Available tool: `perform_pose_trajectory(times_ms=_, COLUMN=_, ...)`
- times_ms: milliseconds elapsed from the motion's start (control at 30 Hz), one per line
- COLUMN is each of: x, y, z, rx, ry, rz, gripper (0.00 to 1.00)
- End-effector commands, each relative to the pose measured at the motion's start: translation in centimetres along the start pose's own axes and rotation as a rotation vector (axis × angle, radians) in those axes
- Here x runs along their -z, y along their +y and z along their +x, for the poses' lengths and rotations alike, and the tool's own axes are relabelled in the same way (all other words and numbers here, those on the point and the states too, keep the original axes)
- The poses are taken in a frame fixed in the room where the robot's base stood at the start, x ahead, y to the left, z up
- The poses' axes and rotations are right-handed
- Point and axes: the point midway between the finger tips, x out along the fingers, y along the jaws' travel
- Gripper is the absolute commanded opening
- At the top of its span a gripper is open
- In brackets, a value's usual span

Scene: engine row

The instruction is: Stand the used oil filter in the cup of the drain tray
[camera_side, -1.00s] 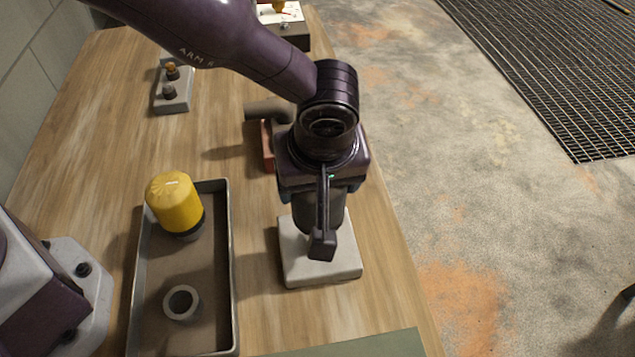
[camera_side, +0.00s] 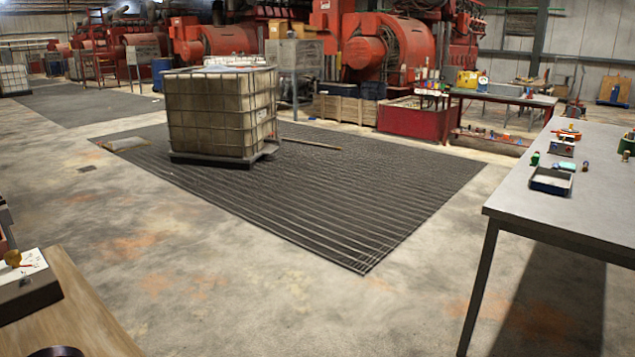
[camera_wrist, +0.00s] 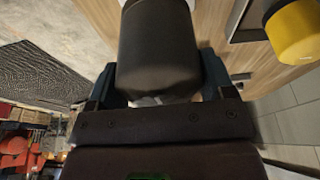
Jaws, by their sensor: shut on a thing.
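In the wrist view my gripper (camera_wrist: 158,78) is shut on a dark, smooth cylinder (camera_wrist: 157,45), which looks like an oil filter. Its sides lie between the two fingers; its far end reaches toward the top of the picture. A yellow filter (camera_wrist: 293,30) shows at the upper right, beside the grey rim of the drain tray (camera_wrist: 240,22). The tray's cup is not in sight now. The side view now shows neither tray, filters nor gripper. Whether the held cylinder touches anything below is hidden.
The side view shows a wooden bench corner (camera_side: 85,318) with a white-topped block (camera_side: 25,285) at lower left. Beyond are open floor, a floor grating (camera_side: 330,200), a caged tank (camera_side: 222,112) and a grey table (camera_side: 570,200) at right.

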Motion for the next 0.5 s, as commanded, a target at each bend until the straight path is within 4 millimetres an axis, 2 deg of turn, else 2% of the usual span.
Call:
perform_pose_trajectory(times_ms=367, x=0.0, y=0.1, z=-0.2, rx=-0.003, ry=0.000, rz=0.001, gripper=0.49)
perform_pose_trajectory(times_ms=500, x=-0.5, y=0.2, z=-2.0, rx=-0.011, ry=-0.001, rz=0.017, gripper=0.49)
